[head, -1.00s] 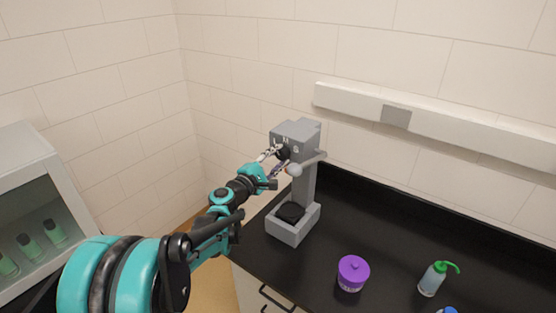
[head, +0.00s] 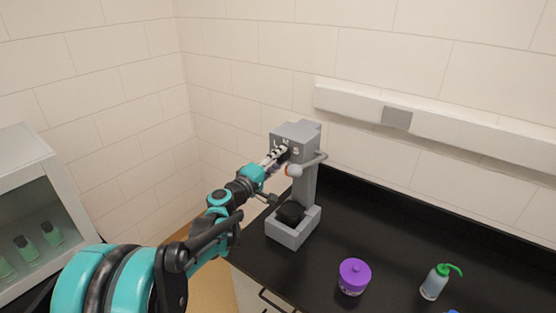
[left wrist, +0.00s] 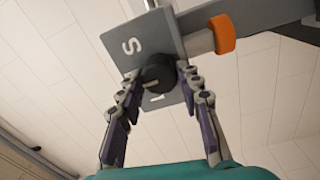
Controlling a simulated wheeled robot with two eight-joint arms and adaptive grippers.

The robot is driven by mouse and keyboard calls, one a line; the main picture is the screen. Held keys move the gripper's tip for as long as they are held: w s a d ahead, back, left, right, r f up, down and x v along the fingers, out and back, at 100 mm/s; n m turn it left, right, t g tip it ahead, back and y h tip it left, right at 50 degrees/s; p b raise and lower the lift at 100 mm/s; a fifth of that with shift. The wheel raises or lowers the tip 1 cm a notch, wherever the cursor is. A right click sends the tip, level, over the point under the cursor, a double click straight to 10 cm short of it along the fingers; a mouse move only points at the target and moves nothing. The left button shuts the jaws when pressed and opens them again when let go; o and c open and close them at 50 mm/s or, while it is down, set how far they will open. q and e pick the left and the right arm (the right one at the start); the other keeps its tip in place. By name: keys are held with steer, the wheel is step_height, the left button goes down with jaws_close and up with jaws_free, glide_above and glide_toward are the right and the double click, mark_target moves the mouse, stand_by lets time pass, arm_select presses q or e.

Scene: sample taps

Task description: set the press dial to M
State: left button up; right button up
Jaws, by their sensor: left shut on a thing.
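The grey press (head: 309,177) stands on the black bench. Its dial is a dark round knob on the front face, showing in the left wrist view (left wrist: 158,75). In the head view, L, M and S are faintly visible. My left gripper (head: 281,155) is at the press face, its fingertips shut on the dial from both sides (left wrist: 163,77). I cannot tell which letter the dial points to. My right gripper is not in view.
The press lever has an orange end (left wrist: 223,34) close to the right of my fingers. A purple jar (head: 353,276) and a green-topped bottle (head: 435,281) stand on the bench (head: 390,237) to the right. A glass-front cabinet (head: 35,200) is at the left.

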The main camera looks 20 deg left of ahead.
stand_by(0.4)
arm_select(q)
steer(key=o, duration=1.2)
steer(key=shift+c, duration=0.2)
steer(key=v, duration=1.2)
